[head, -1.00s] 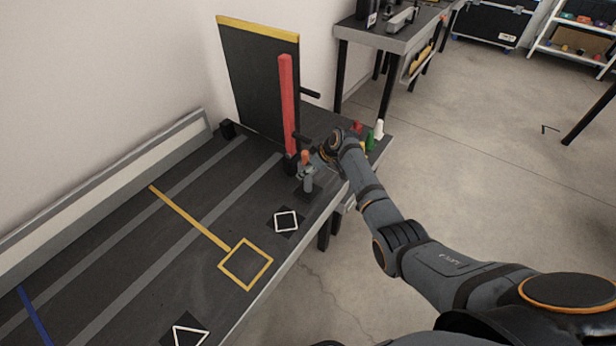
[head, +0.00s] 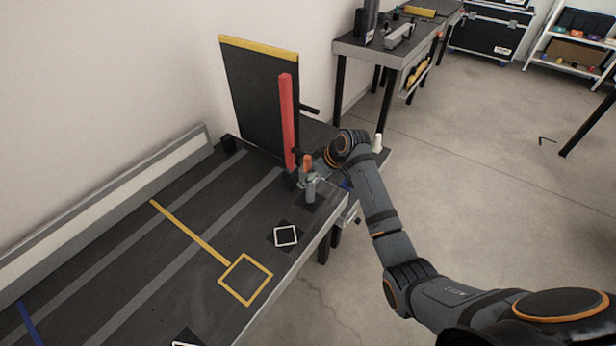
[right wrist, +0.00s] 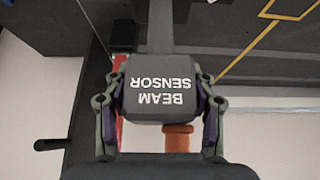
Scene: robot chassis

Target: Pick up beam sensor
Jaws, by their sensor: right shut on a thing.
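The beam sensor (head: 310,187) is a small grey post with an orange top, near the right end of the dark table. It is upright at a dark square pad; I cannot tell whether its base touches. In the right wrist view its dark block (right wrist: 162,92), marked "BEAM SENSOR", sits between both fingers, with an orange cylinder below it in the picture. My right gripper (head: 312,178) reaches in from the right and is shut on the sensor; it also shows in the right wrist view (right wrist: 160,112). My left gripper is not in view.
A red upright bar (head: 287,120) and a black panel with a yellow top edge (head: 258,95) stand close behind the sensor. A white peg (head: 378,142) stands near the table's right end. A white-outlined square (head: 286,236) and a yellow-outlined square (head: 245,280) mark the nearer tabletop.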

